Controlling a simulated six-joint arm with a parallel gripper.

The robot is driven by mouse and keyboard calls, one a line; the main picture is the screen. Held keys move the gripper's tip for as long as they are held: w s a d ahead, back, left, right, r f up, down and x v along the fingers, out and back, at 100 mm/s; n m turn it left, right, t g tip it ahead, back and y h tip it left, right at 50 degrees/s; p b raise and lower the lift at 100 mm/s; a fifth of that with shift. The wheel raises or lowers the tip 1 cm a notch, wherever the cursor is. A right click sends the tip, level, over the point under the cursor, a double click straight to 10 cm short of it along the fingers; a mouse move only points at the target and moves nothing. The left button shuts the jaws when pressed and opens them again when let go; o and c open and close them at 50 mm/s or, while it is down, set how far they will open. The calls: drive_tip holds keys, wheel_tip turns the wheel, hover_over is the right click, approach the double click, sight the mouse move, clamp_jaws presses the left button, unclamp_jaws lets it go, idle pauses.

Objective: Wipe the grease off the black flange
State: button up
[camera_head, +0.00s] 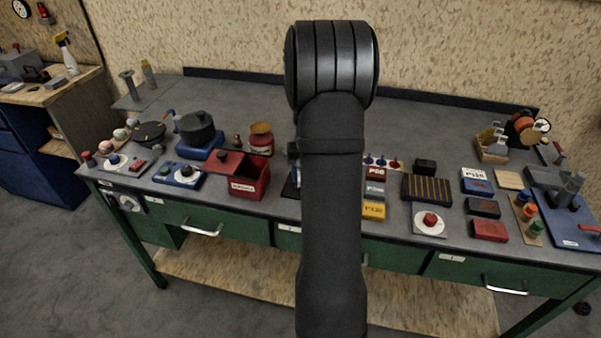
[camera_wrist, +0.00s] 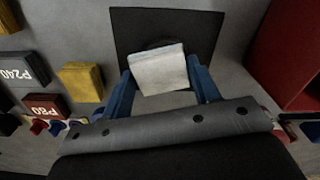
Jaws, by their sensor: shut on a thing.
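My gripper (camera_wrist: 160,72) has two blue fingers, shut on a pale, whitish block-like pad (camera_wrist: 159,64) in the wrist view. The black flange (camera_wrist: 130,28) is a dark square plate on the grey bench top, with a dark rounded part partly showing behind the pad. The pad is over the flange's near middle part in the picture; I cannot tell whether it touches. No grease can be made out. In the head view my arm hides the gripper, the pad and most or all of the flange.
A red open-topped bin (camera_head: 249,185) stands left of my arm; its red wall (camera_wrist: 291,50) is at the wrist view's right. Yellow (camera_wrist: 82,80), red and grey labelled blocks lie on the other side. A striped dark block (camera_head: 427,188) and a red button (camera_head: 430,219) sit farther right.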

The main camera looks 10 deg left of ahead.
drive_tip(key=shift+d, duration=0.9)
drive_tip(key=shift+d+r, duration=0.1)
drive_tip(key=shift+d, duration=0.1)
drive_tip(key=shift+r, duration=4)
